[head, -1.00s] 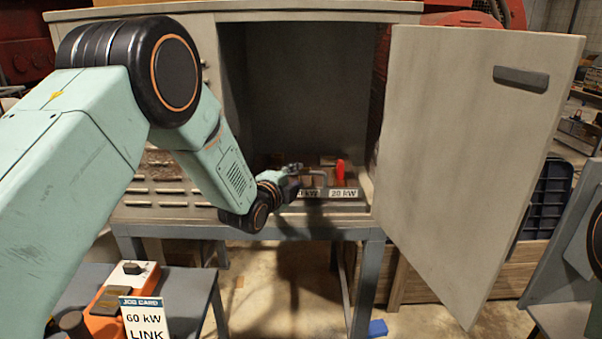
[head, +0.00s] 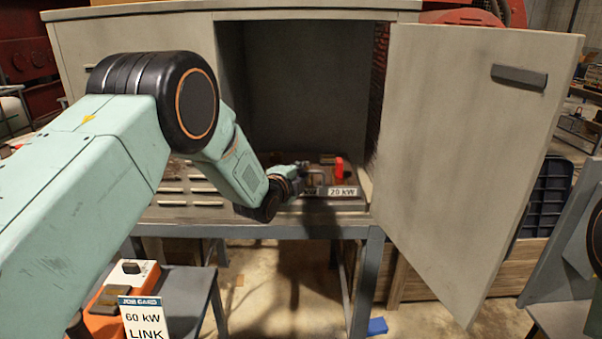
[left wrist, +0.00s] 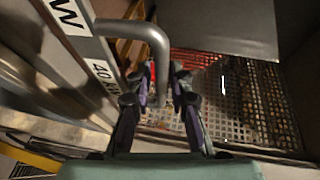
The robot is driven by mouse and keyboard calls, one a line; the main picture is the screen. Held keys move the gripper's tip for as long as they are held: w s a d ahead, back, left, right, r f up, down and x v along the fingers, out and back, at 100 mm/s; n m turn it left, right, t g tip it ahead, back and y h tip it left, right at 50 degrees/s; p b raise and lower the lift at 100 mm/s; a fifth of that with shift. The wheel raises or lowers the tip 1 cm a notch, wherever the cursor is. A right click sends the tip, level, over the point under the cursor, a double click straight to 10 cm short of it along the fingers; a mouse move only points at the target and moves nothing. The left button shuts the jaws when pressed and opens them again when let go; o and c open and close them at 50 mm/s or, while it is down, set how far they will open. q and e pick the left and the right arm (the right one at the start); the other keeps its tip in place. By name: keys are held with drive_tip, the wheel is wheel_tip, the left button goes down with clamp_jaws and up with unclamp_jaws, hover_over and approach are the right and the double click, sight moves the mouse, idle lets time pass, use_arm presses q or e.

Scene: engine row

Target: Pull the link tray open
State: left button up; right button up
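The link tray (head: 330,204) is low inside the open cabinet, with kW labels on its front, one reading 20 kW (head: 342,191). A grey bent bar handle (left wrist: 150,35) stands out from a labelled front in the left wrist view; one label reads 40 kW (left wrist: 104,76). My left gripper (head: 304,172) is at the tray's front, partly hiding it in the head view. In the left wrist view the gripper's fingers (left wrist: 160,78) stand on either side of the handle, with gaps visible; they look open. My right gripper is not in view.
The cabinet door (head: 470,150) stands open at the right. A red part (head: 340,167) shows at the tray. A job card (head: 146,321) reading 60 kW LINK is at the lower left beside an orange device (head: 104,303). Open floor lies below the cabinet.

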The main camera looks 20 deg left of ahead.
use_arm(q)
drive_tip(key=shift+a, duration=0.1)
clamp_jaws()
drive_tip(key=shift+s, duration=0.15)
idle(0.5)
